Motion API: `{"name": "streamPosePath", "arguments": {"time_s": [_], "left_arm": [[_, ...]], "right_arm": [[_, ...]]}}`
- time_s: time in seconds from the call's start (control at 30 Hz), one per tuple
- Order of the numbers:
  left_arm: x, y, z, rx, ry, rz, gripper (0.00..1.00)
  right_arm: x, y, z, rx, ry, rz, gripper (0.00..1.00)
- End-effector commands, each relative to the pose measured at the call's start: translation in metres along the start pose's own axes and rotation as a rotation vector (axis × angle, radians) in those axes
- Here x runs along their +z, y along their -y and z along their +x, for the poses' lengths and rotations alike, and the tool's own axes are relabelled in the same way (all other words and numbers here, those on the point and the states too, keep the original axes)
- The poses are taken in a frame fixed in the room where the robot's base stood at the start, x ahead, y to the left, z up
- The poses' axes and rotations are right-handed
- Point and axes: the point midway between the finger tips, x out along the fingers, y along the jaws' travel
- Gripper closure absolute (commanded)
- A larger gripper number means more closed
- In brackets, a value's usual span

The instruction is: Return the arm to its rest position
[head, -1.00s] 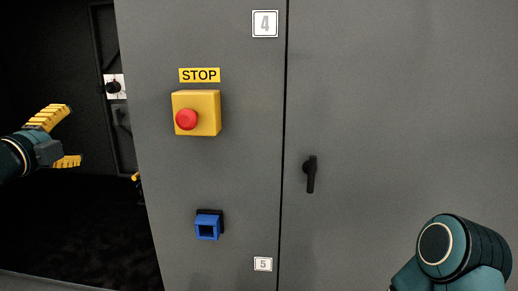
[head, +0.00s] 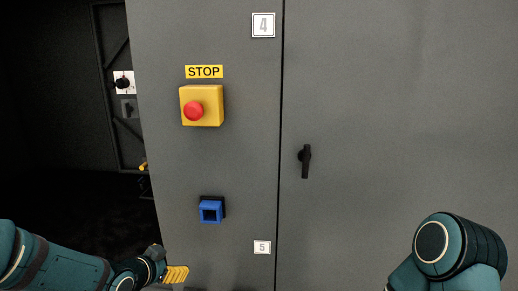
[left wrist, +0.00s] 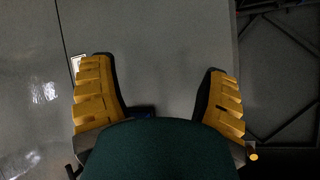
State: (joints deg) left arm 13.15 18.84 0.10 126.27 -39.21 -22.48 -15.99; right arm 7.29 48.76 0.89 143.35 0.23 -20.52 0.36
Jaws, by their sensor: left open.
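My left gripper (head: 176,274) is low in the head view, in front of the lower part of the grey cabinet (head: 225,160). The left wrist view shows its two yellow-padded fingers (left wrist: 158,95) spread apart with nothing between them. The left forearm comes in from the lower left corner. My right arm (head: 450,250) shows only as a teal and black link at the lower right. Its gripper is out of view.
The cabinet front carries a yellow box with a red stop button (head: 194,110), a blue square fitting (head: 210,211) and a black door handle (head: 305,161). A dark opening with a white-plated knob (head: 123,83) lies to the left.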

Motion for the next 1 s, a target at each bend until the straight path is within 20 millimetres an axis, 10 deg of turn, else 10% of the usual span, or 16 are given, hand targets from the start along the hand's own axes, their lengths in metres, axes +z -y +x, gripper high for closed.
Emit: {"name": "streamPosePath", "arguments": {"time_s": [0.23,0.5,1.0], "left_arm": [[0.109,-0.138,0.031,0.174,0.306,-0.446,0.24],[0.200,-0.256,0.001,0.218,0.675,-0.792,0.24],[0.225,-0.287,-0.018,0.204,0.799,-0.884,0.24]], "right_arm": [[0.000,0.000,0.000,0.000,0.000,0.000,0.47],[0.000,0.000,0.000,0.000,0.000,0.000,0.47],[0.000,0.000,0.000,0.000,0.000,0.000,0.47]]}}
